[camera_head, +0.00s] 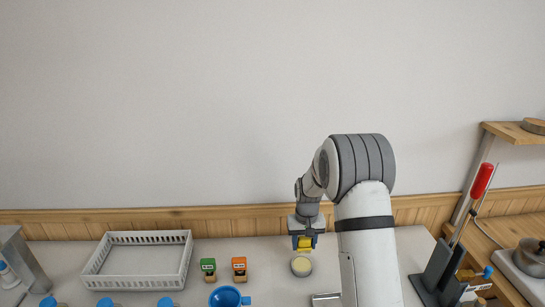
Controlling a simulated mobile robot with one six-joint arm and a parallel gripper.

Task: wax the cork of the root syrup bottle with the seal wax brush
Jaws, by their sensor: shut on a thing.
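My gripper (305,242) points down over the counter, shut on a small yellow thing (304,243). Most of that thing is hidden by the fingers, so I cannot tell what it is. A round dish with a cream-coloured top (301,267) is just below it in the picture; I cannot tell whether they touch. A tool with a red handle (482,181) and thin metal shaft stands tilted at a dark holder on the right; I cannot tell if it is the seal wax brush. No bottle can be identified as the root syrup, and its cork is not discernible.
A white basket (98,262) stands at left, with green (208,265) and orange (239,265) labelled containers beside it. A blue funnel (228,297) and several blue caps line the front edge.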

